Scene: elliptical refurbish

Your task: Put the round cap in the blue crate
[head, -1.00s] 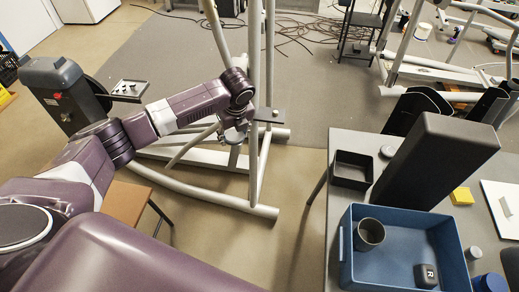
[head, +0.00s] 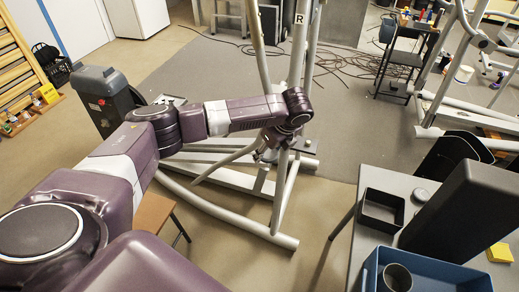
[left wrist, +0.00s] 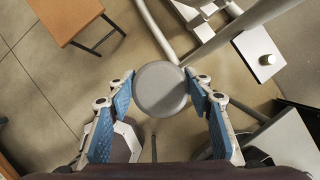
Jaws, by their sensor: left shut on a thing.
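The round cap (left wrist: 161,88) is a flat grey disc. In the left wrist view it sits between the blue-padded fingertips of my left gripper (left wrist: 160,85), which is shut on it. In the head view my left gripper (head: 268,150) is small, beside the grey metal frame, and I cannot make out the cap there. The blue crate (head: 445,275) stands on the grey table at the lower right, cut off by the picture's bottom edge. My gripper is well to the left of the crate. My right gripper is not in view.
A dark cup (head: 397,279) stands in the crate. The metal frame's posts (head: 285,190) rise close to my gripper.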

